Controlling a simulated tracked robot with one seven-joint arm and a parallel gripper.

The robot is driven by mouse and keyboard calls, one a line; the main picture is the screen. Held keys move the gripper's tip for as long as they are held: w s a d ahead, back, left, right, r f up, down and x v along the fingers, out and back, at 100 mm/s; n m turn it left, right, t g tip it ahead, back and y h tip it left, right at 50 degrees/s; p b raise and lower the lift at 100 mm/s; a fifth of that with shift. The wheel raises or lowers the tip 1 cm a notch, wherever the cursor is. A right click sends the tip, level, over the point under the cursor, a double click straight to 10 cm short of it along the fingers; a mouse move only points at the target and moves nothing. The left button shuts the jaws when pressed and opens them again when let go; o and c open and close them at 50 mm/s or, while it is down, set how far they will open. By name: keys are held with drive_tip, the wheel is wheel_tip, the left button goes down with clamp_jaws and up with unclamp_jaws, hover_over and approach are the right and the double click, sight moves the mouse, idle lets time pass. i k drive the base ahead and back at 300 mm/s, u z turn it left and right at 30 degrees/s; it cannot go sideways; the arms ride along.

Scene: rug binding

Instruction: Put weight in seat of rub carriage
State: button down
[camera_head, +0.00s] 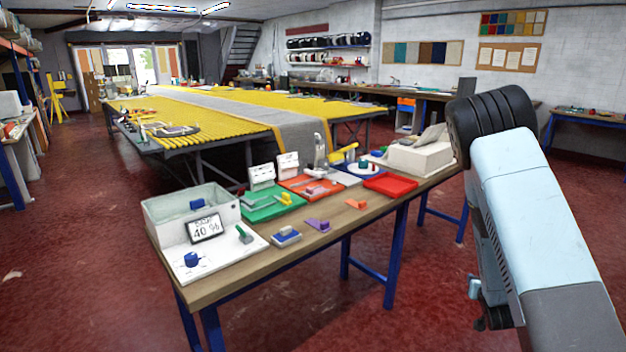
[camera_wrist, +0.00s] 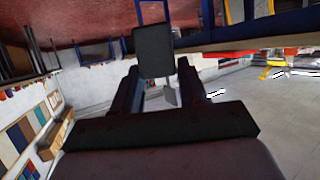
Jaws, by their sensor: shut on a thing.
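My gripper (camera_wrist: 157,72) shows in the wrist view with its two dark fingers closed on a dark grey block, which I take for the weight (camera_wrist: 153,48). A small light grey piece (camera_wrist: 170,97) shows between the fingers, below the block in the picture. In the head view my arm hangs at the right, off the end of the workbench, and the gripper is mostly hidden behind it. A white device with a grey sloped top (camera_head: 420,155) stands at the bench's right end. I cannot tell whether this is the rub carriage, and no seat is clear.
The wooden workbench (camera_head: 345,222) holds a white bin (camera_head: 165,215), a 40 % sign (camera_head: 205,228), a green tray (camera_head: 272,210), an orange-red tray (camera_head: 300,184) and a red tray (camera_head: 391,185). A long yellow table (camera_head: 215,110) stands behind. The red floor in front is clear.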

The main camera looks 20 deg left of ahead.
sight(319, 172)
drive_tip(key=u, duration=0.45)
drive_tip(key=i, duration=0.95)
drive_tip(key=u, duration=0.1)
